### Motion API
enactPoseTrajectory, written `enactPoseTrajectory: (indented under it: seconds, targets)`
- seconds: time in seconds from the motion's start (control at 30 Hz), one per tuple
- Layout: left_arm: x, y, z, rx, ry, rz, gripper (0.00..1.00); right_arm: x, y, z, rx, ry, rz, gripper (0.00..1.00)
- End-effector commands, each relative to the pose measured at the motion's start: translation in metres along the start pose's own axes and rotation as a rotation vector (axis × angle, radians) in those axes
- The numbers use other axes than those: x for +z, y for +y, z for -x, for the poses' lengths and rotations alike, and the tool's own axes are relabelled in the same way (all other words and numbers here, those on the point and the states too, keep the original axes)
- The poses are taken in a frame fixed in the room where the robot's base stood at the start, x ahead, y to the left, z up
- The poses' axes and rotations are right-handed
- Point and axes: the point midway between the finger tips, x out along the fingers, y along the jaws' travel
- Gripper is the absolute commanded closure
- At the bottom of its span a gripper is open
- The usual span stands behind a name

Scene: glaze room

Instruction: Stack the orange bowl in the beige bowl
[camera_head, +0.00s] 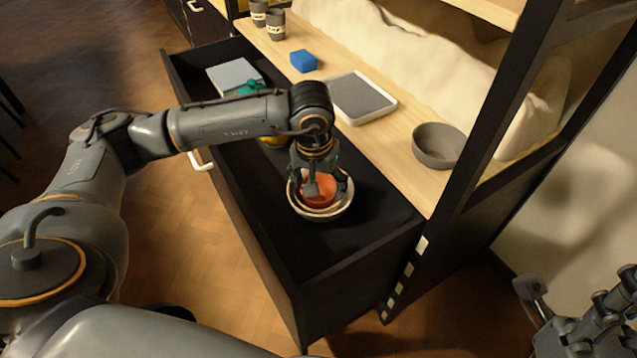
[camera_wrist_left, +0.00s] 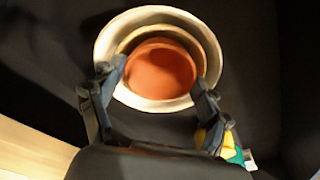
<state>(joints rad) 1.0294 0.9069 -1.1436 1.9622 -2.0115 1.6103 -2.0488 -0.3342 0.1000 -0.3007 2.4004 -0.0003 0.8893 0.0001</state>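The orange bowl (camera_head: 318,190) is inside the rim of the beige bowl (camera_head: 329,215), in the black open drawer. In the left wrist view the orange bowl (camera_wrist_left: 160,72) sits slightly off-centre within the wider beige bowl (camera_wrist_left: 107,45). An inner ring shows between them; I cannot tell whether the orange bowl rests on the bottom. My left gripper (camera_head: 328,190) points down over the bowls. My right gripper (camera_head: 575,300) is at the lower right, empty, with fingers apart.
A yellow item (camera_head: 272,141) and a pale grey box (camera_head: 233,76) lie further back in the drawer. A grey tray (camera_head: 362,97), a blue block (camera_head: 303,61), cups (camera_head: 275,24) and a grey bowl (camera_head: 438,145) stand on the wooden counter. The drawer's front end is clear.

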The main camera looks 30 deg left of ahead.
Motion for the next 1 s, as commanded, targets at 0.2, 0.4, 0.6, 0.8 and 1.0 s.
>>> enactPoseTrajectory:
  seconds: [0.2, 0.4, 0.6, 0.8, 1.0]
  targets:
    - [0.0, 0.0, 0.001, 0.0, 0.0, 0.0, 0.04, -0.002, 0.0, -0.004, -0.003, 0.013, 0.001, 0.65]
    - [0.0, 0.0, 0.001, 0.0, 0.0, 0.0, 0.04, -0.002, 0.0, -0.004, -0.001, 0.012, 0.001, 0.65]
    - [-0.002, 0.0, 0.021, 0.001, 0.004, 0.0, 0.04, -0.004, 0.0, -0.01, 0.005, 0.0, 0.0, 0.65]
    - [-0.002, 0.0, 0.067, 0.001, 0.005, -0.001, 0.04, -0.005, 0.0, -0.024, 0.009, -0.017, 0.0, 0.65]
    - [-0.002, 0.0, 0.108, 0.001, 0.002, 0.0, 0.04, 0.018, 0.003, -0.035, 0.009, -0.145, 0.01, 0.65]
